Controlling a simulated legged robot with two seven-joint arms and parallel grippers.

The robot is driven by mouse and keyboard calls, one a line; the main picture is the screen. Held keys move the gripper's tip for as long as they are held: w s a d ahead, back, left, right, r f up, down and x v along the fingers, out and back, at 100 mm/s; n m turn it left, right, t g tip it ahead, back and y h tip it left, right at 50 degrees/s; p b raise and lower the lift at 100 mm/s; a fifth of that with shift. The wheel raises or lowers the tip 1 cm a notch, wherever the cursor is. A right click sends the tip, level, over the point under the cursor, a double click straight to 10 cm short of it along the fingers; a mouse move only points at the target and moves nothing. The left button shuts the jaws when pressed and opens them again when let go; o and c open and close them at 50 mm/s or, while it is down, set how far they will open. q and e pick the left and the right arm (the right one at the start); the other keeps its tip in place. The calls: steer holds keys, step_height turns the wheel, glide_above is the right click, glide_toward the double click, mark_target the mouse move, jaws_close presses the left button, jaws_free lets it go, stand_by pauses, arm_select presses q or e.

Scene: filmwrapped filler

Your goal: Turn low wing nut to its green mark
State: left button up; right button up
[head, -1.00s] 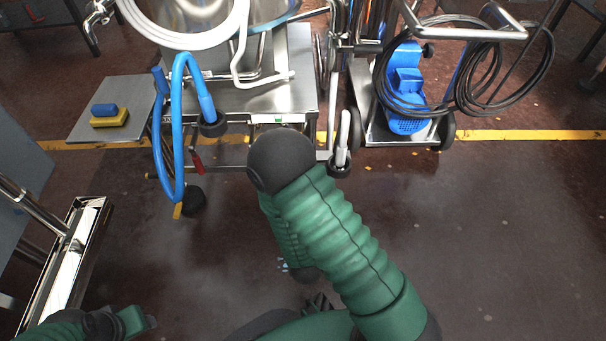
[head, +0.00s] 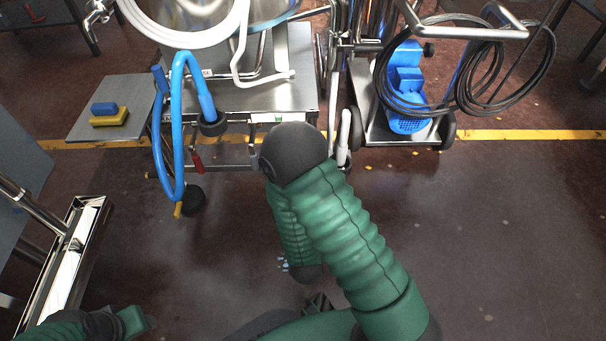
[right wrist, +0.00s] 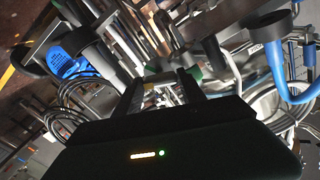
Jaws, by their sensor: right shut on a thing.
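In the right wrist view, my right gripper (right wrist: 162,88) has its two dark fingers on either side of a small bright metal part (right wrist: 162,97), which I take to be the low wing nut. The gripper is shut on it; its wings and exact angle are too small to read. A dark green patch (right wrist: 195,73) shows beside the right finger; I cannot tell whether it is the mark.
A steel cart (head: 265,95) with a blue hose (head: 178,120) and a coiled white hose (head: 195,30) stands ahead. A blue pump (head: 407,85) with black cable is to its right. A side shelf (head: 85,125) holds sponges. Floor at right is clear.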

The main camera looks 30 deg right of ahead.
steer(key=shift+f+m+b, duration=0.15)
steer(key=shift+m+b, duration=0.55)
steer(key=shift+m, duration=3.1)
steer(key=shift+s, duration=0.1)
steer(key=o, duration=1.4)
steer(key=shift+c, duration=0.2)
